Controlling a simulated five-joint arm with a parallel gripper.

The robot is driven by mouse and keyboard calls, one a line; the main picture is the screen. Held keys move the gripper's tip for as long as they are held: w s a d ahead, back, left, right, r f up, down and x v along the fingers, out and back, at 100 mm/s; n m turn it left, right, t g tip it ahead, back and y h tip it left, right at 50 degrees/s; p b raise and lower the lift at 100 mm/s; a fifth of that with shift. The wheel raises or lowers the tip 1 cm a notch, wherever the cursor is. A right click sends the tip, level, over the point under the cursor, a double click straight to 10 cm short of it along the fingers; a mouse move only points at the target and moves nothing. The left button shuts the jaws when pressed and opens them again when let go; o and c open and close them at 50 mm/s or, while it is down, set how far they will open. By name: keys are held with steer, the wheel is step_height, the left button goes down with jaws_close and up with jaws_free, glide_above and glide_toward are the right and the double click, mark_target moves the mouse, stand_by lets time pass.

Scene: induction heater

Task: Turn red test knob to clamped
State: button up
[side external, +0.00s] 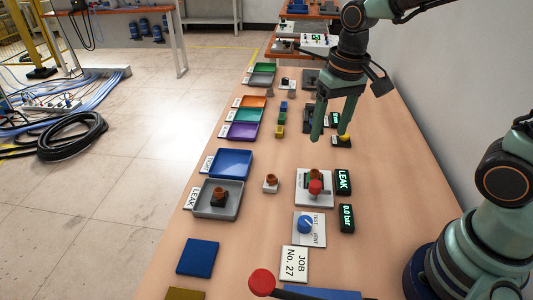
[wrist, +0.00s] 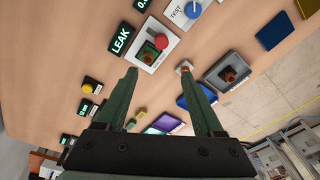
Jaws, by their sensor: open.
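The red knob (side external: 315,187) sits on a white plate (side external: 301,200) beside a dark display reading LEAK (side external: 343,181). A brown-orange part (side external: 317,174) stands on the same plate just behind the knob. In the wrist view the red knob (wrist: 161,41) shows ahead of the fingertips, with a green patch around the part beside it. My gripper (side external: 331,130) hangs above the table, farther back than the knob and apart from it. Its fingers are spread and empty, also in the wrist view (wrist: 160,74). The knob's exact pointing direction is too small to read.
A blue knob (side external: 305,224) sits on a TEST/VENT plate in front, beside a 0.0 bar display (side external: 347,218). A grey tray (side external: 233,211) labelled LEAK holds a part; a blue tray (side external: 231,164) is behind it. A yellow button (side external: 344,137) is close to my gripper.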

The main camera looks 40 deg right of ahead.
mark_target(315, 183)
steer(key=shift+m+g, duration=0.4)
steer(key=shift+g, duration=0.3)
steer(key=f, duration=1)
steer(key=w+f, duration=0.1)
steer(key=f, duration=0.4)
steer(key=shift+a, duration=0.35)
jaws_close()
